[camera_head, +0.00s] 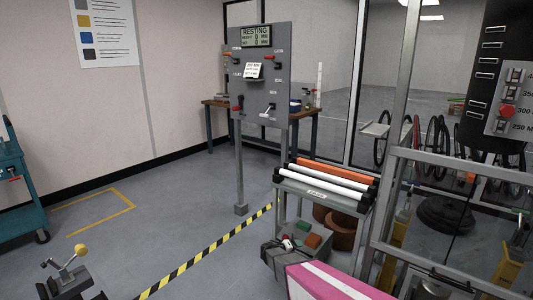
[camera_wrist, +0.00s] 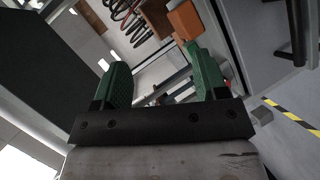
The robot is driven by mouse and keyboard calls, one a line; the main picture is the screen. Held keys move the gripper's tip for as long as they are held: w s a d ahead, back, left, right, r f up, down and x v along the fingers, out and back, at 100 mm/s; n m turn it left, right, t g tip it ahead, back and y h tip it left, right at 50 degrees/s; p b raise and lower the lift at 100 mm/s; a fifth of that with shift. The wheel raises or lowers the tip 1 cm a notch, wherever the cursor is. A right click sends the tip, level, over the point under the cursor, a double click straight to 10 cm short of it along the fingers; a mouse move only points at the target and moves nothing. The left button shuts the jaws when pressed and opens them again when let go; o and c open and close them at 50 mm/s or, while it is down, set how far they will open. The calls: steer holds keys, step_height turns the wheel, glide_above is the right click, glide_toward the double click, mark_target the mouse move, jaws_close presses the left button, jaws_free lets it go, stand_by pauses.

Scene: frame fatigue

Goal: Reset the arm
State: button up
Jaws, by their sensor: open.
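My gripper (camera_wrist: 155,58) shows in the wrist view with its two green fingers apart. No object shows held between them. The fingers point toward the top of the picture. Past the right finger is an orange block (camera_wrist: 185,20), with a brown block (camera_wrist: 157,15) beside it; I cannot tell whether the finger touches the orange block. There, a grey panel (camera_head: 283,75) stands on posts, with a display (camera_head: 256,36) reading "RESTING" and several red, orange and black levers.
A grey cart (camera_head: 318,190) holds white and orange rolls, right of centre. A pink-and-white object (camera_head: 325,282) is at the bottom. A dark control box (camera_head: 500,75) is at right. A yellow-black floor strip (camera_head: 208,250) crosses open floor. A teal trolley (camera_head: 20,195) stands left.

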steer(key=s+d+r+m+g+y, duration=0.1)
steer(key=s+d+r+g+y, duration=0.1)
steer(key=s+d+r+g, duration=0.3)
steer(key=s+d+r+m+g+y, duration=0.1)
steer(key=s+d+r+y, duration=0.15)
steer(key=s, duration=0.45)
steer(key=s+a+r+g+y, duration=0.1)
steer(key=s+a+r+y, duration=0.2)
steer(key=s+r+y, duration=0.4)
steer(key=s+r, duration=0.2)
steer(key=s, duration=0.3)
steer(key=shift+r+m, duration=0.25)
steer(key=shift+m, duration=0.15)
steer(key=shift+w, duration=0.1)
